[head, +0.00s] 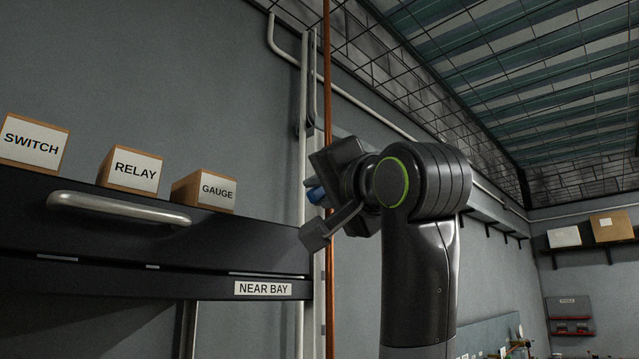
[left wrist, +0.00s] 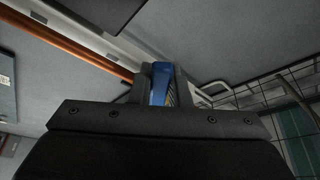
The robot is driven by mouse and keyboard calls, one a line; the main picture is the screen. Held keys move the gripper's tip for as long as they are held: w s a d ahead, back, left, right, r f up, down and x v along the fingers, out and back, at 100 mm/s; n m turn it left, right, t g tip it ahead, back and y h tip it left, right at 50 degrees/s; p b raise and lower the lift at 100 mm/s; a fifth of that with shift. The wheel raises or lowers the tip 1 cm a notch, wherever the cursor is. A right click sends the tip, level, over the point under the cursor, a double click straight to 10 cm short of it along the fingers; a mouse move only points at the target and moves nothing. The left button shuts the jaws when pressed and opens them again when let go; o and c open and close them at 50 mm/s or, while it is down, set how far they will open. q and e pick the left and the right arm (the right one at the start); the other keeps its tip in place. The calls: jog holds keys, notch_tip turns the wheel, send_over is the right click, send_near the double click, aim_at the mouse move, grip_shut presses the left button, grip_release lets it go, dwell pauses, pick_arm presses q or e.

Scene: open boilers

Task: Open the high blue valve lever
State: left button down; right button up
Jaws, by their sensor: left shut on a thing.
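The blue valve lever (head: 314,191) shows as a small blue piece between the fingers of my left gripper (head: 322,202), in front of the wall beside a copper pipe. In the left wrist view the blue lever (left wrist: 160,82) stands between the two fingers of my left gripper (left wrist: 161,90). The gripper is shut on it. Most of the lever and the valve body are hidden behind the gripper. My right gripper is not in view.
A copper pipe (head: 328,90) runs upright close to the gripper. A dark cabinet (head: 150,240) with a handle, marked NEAR BAY, stands at left, with boxes labelled SWITCH (head: 32,143), RELAY (head: 133,170) and GAUGE (head: 205,189) on top. Shelves line the far right wall.

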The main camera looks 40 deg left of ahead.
pick_arm(q)
jog(key=shift+w+f+n, duration=0.15)
jog(key=shift+f+n, duration=0.1)
jog(key=shift+n, duration=0.35)
jog(key=c, duration=1.4)
grip_release()
jog(key=shift+o, duration=0.2)
jog(key=shift+y, duration=0.3)
jog(key=b+v, duration=0.7)
jog(key=v, duration=1)
jog(key=shift+d, duration=0.3)
